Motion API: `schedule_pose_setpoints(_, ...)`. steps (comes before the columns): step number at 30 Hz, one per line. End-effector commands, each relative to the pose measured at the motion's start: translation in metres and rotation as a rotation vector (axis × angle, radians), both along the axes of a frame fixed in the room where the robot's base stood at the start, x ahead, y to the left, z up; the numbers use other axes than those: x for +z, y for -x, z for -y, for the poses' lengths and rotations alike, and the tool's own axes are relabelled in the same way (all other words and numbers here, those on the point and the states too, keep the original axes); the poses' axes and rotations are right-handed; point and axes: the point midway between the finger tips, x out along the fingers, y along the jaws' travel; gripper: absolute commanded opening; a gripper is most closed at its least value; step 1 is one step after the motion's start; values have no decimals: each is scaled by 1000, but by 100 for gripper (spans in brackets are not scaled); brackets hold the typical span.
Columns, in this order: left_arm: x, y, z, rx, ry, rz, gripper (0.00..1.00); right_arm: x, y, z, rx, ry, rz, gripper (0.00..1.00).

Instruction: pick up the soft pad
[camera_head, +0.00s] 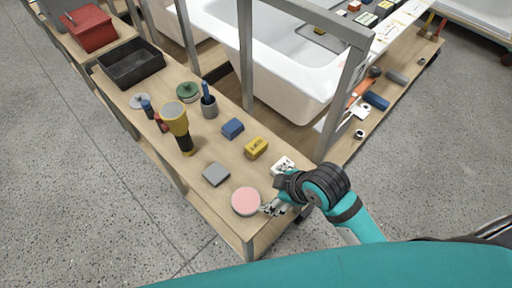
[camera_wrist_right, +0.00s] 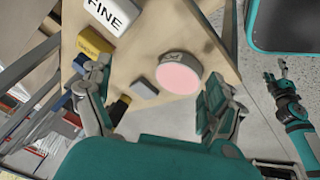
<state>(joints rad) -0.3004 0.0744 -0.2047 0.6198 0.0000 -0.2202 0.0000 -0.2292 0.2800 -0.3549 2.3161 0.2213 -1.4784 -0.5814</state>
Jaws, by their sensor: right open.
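A grey block (camera_head: 216,174), yellow block (camera_head: 256,148), blue block (camera_head: 232,128) and white block marked FINE (camera_wrist_right: 112,14) lie near. A yellow-and-black tool (camera_head: 176,122) stands left. A metal frame post (camera_head: 342,105) rises behind my right gripper. The bench edge is close.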

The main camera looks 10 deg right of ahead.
Motion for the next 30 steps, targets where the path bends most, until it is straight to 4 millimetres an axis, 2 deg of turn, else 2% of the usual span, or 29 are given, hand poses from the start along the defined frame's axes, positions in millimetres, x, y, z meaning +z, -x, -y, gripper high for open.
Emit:
schedule_pose_setpoints(1, 0, 0, -2, 0, -3, 1, 67, 7, -11, -8, 114, 30, 47, 90)
schedule_pose_setpoints(7, 0, -1, -6, 4, -7, 0, 67, 33, -44, -42, 669, 211, 249, 90)
schedule_pose_setpoints(12, -1, -1, -6, 5, -7, 2, 67, 51, -70, -50, 1239, 462, 429, 90)
schedule_pose_setpoints(17, -1, -1, -6, 5, -7, 2, 67, 63, -94, -32, 1722, 704, 533, 90)
schedule_pose_setpoints(21, -1, -1, -6, 5, -7, 2, 67, 74, -113, -4, 2052, 862, 567, 90)
schedule_pose_setpoints(25, -2, -1, -6, 5, -7, 2, 67, 84, -125, 17, 2250, 948, 578, 90)
schedule_pose_setpoints(30, -2, -1, -6, 4, -7, 1, 67, 87, -132, 31, 2369, 989, 583, 90)
